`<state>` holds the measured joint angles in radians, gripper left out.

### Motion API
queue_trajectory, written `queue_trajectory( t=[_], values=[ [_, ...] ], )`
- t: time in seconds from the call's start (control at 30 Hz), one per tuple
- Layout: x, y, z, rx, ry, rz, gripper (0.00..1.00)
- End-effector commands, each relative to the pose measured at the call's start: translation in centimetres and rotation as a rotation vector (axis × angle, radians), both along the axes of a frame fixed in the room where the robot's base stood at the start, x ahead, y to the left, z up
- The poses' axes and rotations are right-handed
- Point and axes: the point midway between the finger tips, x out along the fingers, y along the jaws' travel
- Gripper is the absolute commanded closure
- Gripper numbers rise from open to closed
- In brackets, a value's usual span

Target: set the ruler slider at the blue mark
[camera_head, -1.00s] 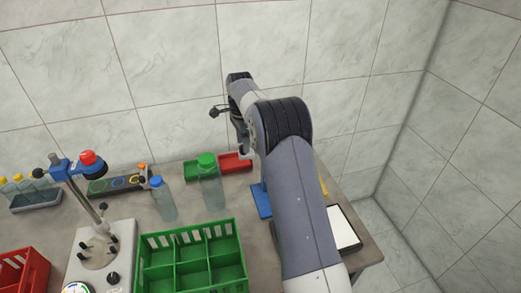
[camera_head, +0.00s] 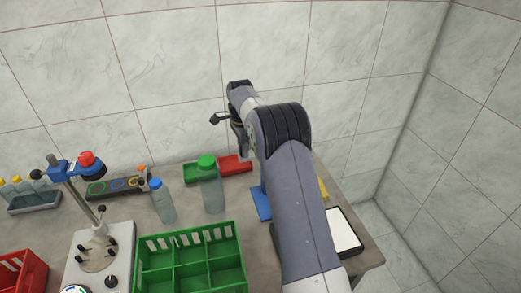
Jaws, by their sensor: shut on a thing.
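My gripper (camera_head: 246,148) shows only in part at the far end of my arm, low over the back of the table near the red tray. Its fingertips and whatever is between them are hidden by my own arm. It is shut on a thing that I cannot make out. I cannot clearly see the ruler, its slider or the blue mark. A narrow yellow piece (camera_head: 323,188) shows just right of my arm, and a flat blue piece (camera_head: 261,203) shows just left of it. I cannot tell whether either belongs to the ruler.
A green-capped bottle (camera_head: 210,185) and a blue-capped bottle (camera_head: 162,201) stand left of my arm. A red tray (camera_head: 235,164) lies behind them. A green crate (camera_head: 240,247) is in front. A white-faced tablet-like thing (camera_head: 343,232) lies near the right table edge.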

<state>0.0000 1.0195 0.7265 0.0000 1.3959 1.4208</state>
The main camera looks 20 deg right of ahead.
Motion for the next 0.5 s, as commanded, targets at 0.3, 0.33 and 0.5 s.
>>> queue_trajectory(
  t=[0.3,0.33,0.5],
  values=[
    [0.0,0.0,-0.8,0.000,0.000,0.000,0.93],
    [0.0,0.0,-0.9,0.000,0.000,0.000,0.93],
    [0.0,0.0,-1.8,0.000,0.001,0.000,0.93]
  ],
)
